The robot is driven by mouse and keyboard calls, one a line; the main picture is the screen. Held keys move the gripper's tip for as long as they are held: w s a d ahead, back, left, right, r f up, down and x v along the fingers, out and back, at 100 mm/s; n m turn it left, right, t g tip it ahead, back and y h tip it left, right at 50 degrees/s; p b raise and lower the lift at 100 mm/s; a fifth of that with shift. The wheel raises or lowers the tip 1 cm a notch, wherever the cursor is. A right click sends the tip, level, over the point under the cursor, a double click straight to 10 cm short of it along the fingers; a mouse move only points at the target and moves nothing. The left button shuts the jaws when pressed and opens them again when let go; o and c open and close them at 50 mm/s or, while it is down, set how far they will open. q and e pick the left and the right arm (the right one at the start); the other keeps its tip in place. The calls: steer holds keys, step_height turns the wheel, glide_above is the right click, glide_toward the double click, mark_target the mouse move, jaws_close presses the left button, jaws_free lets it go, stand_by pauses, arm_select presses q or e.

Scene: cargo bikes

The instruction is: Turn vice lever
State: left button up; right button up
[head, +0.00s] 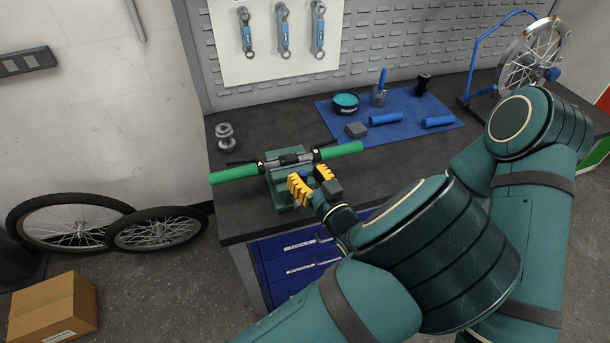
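The green vice (282,186) stands at the front edge of the dark workbench. A handlebar with green grips (236,174) lies across its top, at the jaws. My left gripper (312,180), with yellow finger pads, is at the right front side of the vice, just below the handlebar. Its two fingers stand apart, so it looks open. The vice lever cannot be made out clearly; the gripper covers that side of the vice. My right gripper is not in view; my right arm bends at the right of the picture.
A blue mat (400,110) on the workbench (240,207) holds a teal tin (345,102), blue grips (386,119) and small parts. A wheel stand (530,60) is at the back right. Blue drawers (290,252) are below. Wheels (75,222) and a cardboard box (52,309) are on the floor left.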

arm_select(q)
steer(key=shift+d, duration=0.15)
steer(key=shift+r, duration=0.1)
step_height(320, 180, up, 10)
steer(key=shift+f, duration=0.1)
stand_by(0.6)
stand_by(0.4)
